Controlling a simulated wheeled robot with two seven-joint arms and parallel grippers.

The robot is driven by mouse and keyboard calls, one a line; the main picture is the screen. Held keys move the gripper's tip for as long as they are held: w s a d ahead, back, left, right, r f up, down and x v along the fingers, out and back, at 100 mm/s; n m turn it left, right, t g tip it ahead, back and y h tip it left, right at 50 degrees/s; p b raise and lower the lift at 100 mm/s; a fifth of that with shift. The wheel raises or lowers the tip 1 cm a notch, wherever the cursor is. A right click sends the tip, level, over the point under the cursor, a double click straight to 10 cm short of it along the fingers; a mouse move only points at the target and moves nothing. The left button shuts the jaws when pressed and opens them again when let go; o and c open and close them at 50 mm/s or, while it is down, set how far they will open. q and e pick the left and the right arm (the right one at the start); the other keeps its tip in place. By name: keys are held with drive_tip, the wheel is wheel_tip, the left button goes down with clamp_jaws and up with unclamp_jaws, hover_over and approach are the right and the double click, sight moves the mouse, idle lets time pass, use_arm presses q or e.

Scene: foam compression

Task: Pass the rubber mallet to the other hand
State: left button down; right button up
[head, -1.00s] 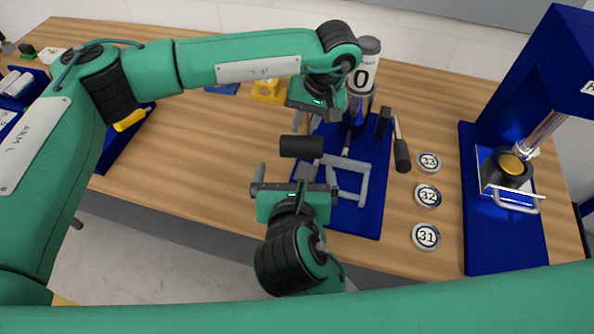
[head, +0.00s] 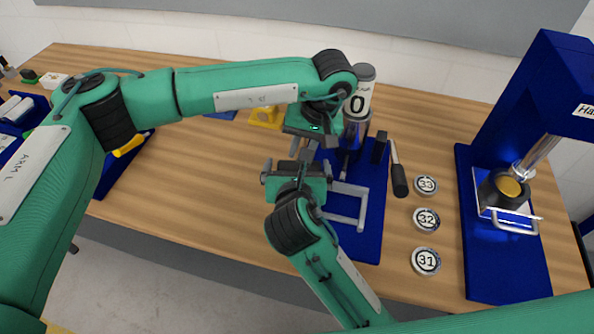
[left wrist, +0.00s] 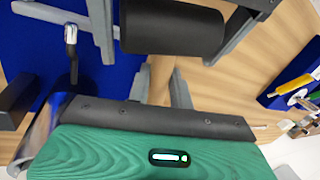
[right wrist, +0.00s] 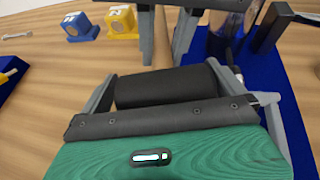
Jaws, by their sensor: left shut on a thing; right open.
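The rubber mallet's black cylindrical head (left wrist: 172,28) shows in the left wrist view, and its pale wooden handle (left wrist: 160,80) runs between my left fingers. My left gripper (head: 304,147) is shut on the handle. My right gripper (head: 298,166) is open, with one finger near each end of the mallet head, as the right wrist view shows with the head (right wrist: 165,86) lying between them. I cannot tell whether those fingers touch it. In the head view, the mallet is mostly hidden by my grippers.
Discs marked 31 (head: 426,261), 32 (head: 426,219) and 33 (head: 426,186) and a blue press (head: 540,105) stand right.

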drive_tip(key=c, duration=0.9)
use_arm(q)
drive_tip(key=c, duration=1.6)
unclamp_jaws()
use_arm(e)
drive_tip(key=shift+a, duration=0.1)
drive_tip(key=c, duration=0.3)
use_arm(q)
drive_tip(key=o, duration=0.4)
drive_tip(key=shift+o, duration=0.2)
drive_tip(key=shift+r, duration=0.1)
